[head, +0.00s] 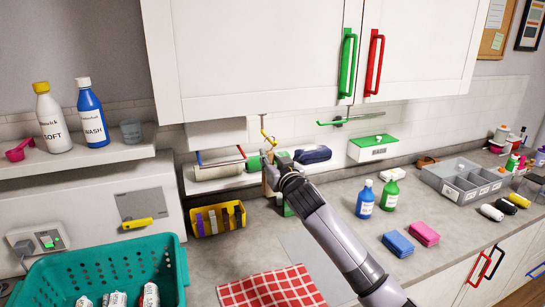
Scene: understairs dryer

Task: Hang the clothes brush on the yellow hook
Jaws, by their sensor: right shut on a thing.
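The yellow hook (267,135) hangs below the underside of the white wall cabinet, left of the middle of the view. My right gripper (271,170) is just below it, in front of the low shelf, with its arm coming up from the bottom right. It is shut on a thin tan, wooden-looking piece (267,187), which seems to be the clothes brush. The gripper and wrist hide most of it. I cannot tell whether it touches the hook. My left gripper is not in view.
A yellow bin (219,219) stands left of the gripper. A green-lidded box (372,148) is to the right. A blue bottle (365,199) and a green bottle (390,195) stand beside my arm. A red checked cloth (270,289) lies in front, near a teal basket (100,270).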

